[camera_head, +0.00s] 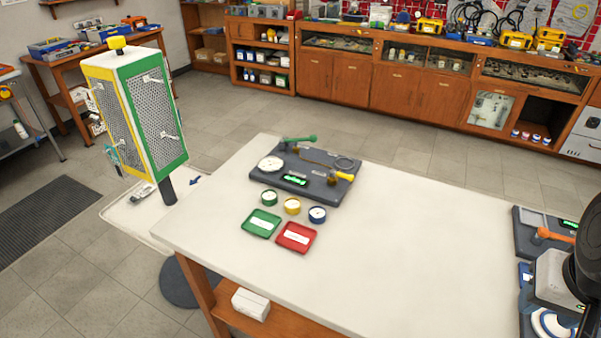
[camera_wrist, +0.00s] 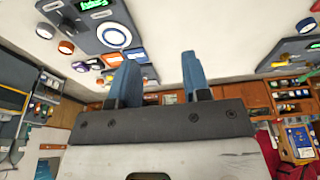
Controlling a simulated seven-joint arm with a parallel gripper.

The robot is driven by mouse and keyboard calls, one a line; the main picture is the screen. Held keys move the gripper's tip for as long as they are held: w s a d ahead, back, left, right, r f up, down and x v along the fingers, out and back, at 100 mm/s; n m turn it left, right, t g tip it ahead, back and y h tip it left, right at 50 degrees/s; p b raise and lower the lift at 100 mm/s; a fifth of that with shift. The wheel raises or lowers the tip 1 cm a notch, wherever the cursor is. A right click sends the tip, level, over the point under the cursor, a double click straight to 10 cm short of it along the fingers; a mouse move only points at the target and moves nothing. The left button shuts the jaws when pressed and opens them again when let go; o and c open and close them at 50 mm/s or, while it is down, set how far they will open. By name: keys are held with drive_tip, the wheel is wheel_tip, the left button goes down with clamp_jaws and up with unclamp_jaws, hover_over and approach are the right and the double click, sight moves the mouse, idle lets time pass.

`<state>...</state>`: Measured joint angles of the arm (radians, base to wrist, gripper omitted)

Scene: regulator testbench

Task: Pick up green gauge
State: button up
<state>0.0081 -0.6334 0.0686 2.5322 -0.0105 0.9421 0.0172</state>
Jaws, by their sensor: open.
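The green gauge (camera_head: 269,197) is a small round dial with a green rim and a pale face. In the head view it stands on the white table, left of a yellow gauge (camera_head: 292,206) and a blue gauge (camera_head: 317,214). In the wrist view my gripper (camera_wrist: 160,76) shows two blue fingers spread apart with nothing between them. The green gauge cannot be made out in that view. In the head view a dark part of my arm shows at the right edge, far from the gauges; the fingers cannot be seen there.
A green tray (camera_head: 261,223) and a red tray (camera_head: 296,236) lie in front of the gauges. A dark regulator board (camera_head: 322,188) with a large dial lies behind them. More dark equipment (camera_head: 534,232) sits at the table's right end. The table's middle (camera_head: 420,240) is clear.

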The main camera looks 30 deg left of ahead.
drive_tip(key=o, duration=0.3)
drive_tip(key=shift+o, duration=0.2)
drive_tip(key=w+a+r+n, duration=0.2)
drive_tip(key=w+a+n, duration=0.2)
drive_tip(key=w+a, duration=0.8)
drive_tip(key=n+g, duration=0.3)
drive_tip(key=n, duration=0.9)
hover_over(269, 194)
wheel_tip(269, 194, down, 19)
drive_tip(key=shift+w+d+f, duration=0.1)
drive_tip(key=shift+d, duration=0.05)
